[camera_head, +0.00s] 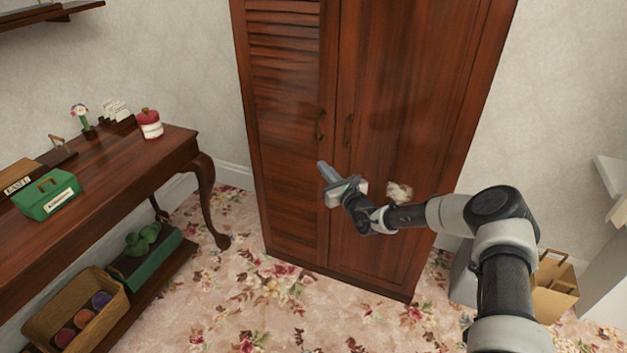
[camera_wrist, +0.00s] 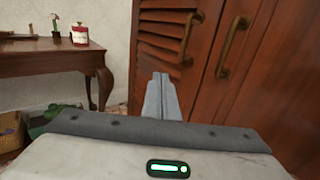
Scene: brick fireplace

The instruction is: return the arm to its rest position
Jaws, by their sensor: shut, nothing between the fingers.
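My gripper (camera_head: 323,168) is at the end of my outstretched arm, in front of the tall dark wooden wardrobe (camera_head: 400,90). Its fingers point up and to the left in the head view. In the wrist view, the two fingers (camera_wrist: 161,80) are together with nothing between them. The wardrobe has two doors, both looking closed, with brass handles (camera_head: 320,125) near the middle seam. In the wrist view a large handle (camera_wrist: 232,45) shows to the right of the fingers, apart from them.
A wooden table (camera_head: 110,165) stands at the left with a green box (camera_head: 46,196) and a red and white jar (camera_head: 150,124). A wicker basket (camera_head: 75,310) sits below it. A paper bag (camera_head: 553,290) is at the right. The flowered carpet (camera_head: 270,310) in front is clear.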

